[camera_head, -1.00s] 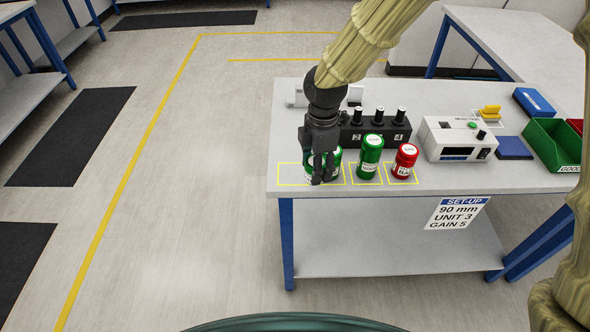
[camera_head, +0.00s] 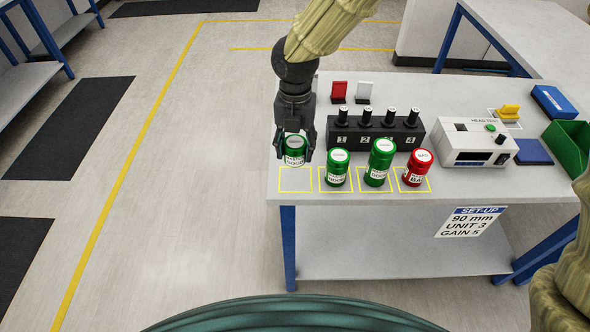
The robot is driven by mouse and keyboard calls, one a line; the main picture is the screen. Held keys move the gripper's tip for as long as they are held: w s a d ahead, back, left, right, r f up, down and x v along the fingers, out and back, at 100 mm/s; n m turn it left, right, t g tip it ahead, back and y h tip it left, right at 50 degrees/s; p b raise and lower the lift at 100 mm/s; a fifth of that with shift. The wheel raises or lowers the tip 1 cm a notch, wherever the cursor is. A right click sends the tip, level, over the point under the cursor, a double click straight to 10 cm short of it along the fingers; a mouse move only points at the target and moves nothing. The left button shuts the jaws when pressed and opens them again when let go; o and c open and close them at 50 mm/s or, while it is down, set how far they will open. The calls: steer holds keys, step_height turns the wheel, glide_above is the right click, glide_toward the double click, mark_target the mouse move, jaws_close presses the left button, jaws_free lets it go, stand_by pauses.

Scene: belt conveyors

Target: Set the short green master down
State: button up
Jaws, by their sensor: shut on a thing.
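My gripper (camera_head: 294,146) is shut on a short green master (camera_head: 295,158), a can with a white label reading GOOD. It holds the can upright at the table's left end, just behind the empty leftmost yellow square (camera_head: 295,190) in the picture. Whether the can's base touches the table is hard to tell. To its right, another short green can (camera_head: 337,171) stands in the second square. A taller green can (camera_head: 379,164) stands in the third, and a red can (camera_head: 416,170) in the fourth.
Behind the cans stands a black block (camera_head: 372,136) with several numbered knobs. Red (camera_head: 339,92) and white (camera_head: 364,92) stands are behind it. A white HEAD TEST box (camera_head: 474,144) and a green bin (camera_head: 568,145) are to the right. A SET-UP sign (camera_head: 470,222) hangs on the front edge.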

mark_target(296, 141)
step_height(296, 141, down, 5)
steer(key=shift+d+f+p, duration=0.1)
steer(key=shift+p, duration=0.25)
steer(key=shift+f, duration=1.45)
steer(key=o, duration=1.3)
steer(key=shift+f, duration=0.1)
step_height(296, 141, up, 12)
steer(key=shift+r+b, duration=0.2)
steer(key=shift+b, duration=0.3)
steer(key=shift+f, duration=0.1)
